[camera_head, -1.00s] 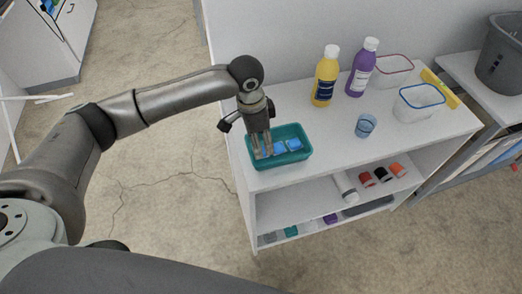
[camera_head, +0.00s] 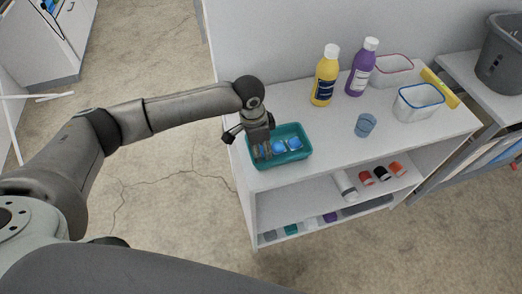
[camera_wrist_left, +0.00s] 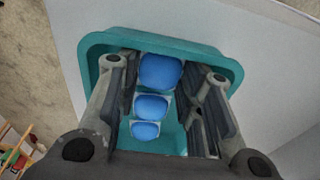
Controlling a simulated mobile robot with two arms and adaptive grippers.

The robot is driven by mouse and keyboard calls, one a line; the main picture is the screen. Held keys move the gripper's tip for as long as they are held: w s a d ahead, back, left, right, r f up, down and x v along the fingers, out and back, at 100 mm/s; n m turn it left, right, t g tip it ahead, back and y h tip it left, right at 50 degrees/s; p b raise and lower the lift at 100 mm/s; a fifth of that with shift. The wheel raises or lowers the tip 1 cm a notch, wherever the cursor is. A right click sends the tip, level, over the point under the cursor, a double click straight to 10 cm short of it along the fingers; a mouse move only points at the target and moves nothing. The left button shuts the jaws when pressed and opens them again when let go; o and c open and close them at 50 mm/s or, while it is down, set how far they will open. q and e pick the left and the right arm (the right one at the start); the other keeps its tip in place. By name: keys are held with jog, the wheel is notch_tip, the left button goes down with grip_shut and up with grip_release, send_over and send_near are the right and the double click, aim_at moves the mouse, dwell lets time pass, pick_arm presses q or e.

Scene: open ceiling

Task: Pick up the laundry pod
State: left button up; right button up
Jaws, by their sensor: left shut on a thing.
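Blue laundry pods lie in a row in a teal tray (camera_head: 298,157) at the left end of the white shelf top. My left gripper (camera_head: 262,153) points down into the left part of the tray, shut on a laundry pod (camera_wrist_left: 161,72). In the left wrist view this pod looks largest and lies between the two fingers. The fingers partly hide the contact, and I cannot tell whether the pod is clear of the tray floor. Two more pods, a middle one (camera_wrist_left: 151,106) and a smaller-looking one (camera_wrist_left: 145,130), show beside it. My right gripper is not in view.
A yellow bottle (camera_head: 325,76), a purple bottle (camera_head: 362,68), a blue cup (camera_head: 365,125) and two clear containers, one blue-rimmed (camera_head: 419,103) and one red-rimmed (camera_head: 391,70), stand right of the tray. The shelf top between tray and cup is clear. Small items lie on lower shelves.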

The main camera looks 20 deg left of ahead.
pick_arm(q)
jog(key=shift+r, duration=0.15)
jog(key=shift+r, duration=0.25)
notch_tip(320, 180, up, 2)
jog(key=shift+w+r+b, duration=0.1)
jog(key=shift+b, duration=0.35)
jog(key=s+r, duration=1)
jog(key=s, duration=0.4)
jog(key=shift+b, duration=0.3)
jog(key=shift+s+f, duration=0.1)
